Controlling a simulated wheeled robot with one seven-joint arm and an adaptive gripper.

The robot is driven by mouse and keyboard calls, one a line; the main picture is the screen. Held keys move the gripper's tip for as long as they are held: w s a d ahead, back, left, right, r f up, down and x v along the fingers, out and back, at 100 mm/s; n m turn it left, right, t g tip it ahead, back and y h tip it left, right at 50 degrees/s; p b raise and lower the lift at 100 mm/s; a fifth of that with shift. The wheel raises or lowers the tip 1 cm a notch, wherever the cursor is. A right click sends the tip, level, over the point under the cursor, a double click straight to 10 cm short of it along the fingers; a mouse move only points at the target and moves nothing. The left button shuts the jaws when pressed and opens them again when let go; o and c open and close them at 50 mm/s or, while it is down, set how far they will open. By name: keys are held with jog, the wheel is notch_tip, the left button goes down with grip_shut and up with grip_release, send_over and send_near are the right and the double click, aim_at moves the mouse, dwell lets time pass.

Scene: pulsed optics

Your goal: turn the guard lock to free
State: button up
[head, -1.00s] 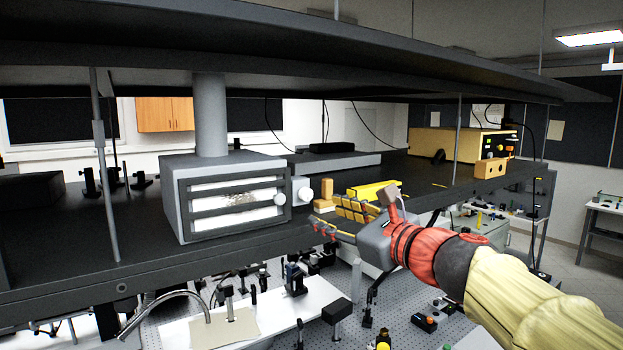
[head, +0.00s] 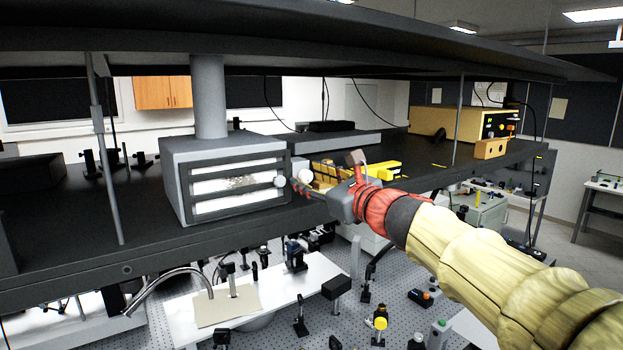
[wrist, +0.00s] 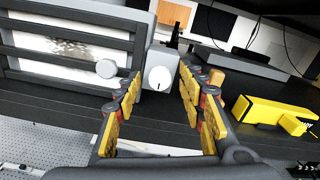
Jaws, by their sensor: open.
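The guard lock is a small grey box with a round white knob (wrist: 158,79), fixed at the right end of the barred grey guard housing (wrist: 68,18). A short dark mark on the knob's lower half stands about upright. My gripper (wrist: 162,82) is open, with yellow and red fingers to the left and right of the knob in the wrist view. The knob appears just beyond the fingertips; I cannot tell the exact gap. No contact shows.
A second, plain white knob (wrist: 106,68) on the guard front is close to my left finger. A yellow tool-like object (wrist: 262,112) lies on the dark shelf (head: 60,248) to the right. A wooden block (head: 490,149) and a yellow instrument box (head: 440,122) stand further right.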

jog(key=shift+c, duration=0.8)
grip_shut()
jog(key=shift+f+n+b, duration=0.1)
jog(key=shift+n+b, duration=0.2)
jog(key=shift+b, duration=0.15)
jog(key=n+b, duration=0.2)
jog(key=b, duration=0.2)
jog(key=shift+f+n, duration=0.15)
jog(key=shift+n, duration=0.15)
jog(key=n+b, duration=0.5)
jog(key=b, duration=0.1)
jog(key=n+b, duration=0.6)
jog(key=shift+n, duration=0.3)
jog(key=shift+n+b, duration=1.35)
jog(key=shift+n, duration=0.15)
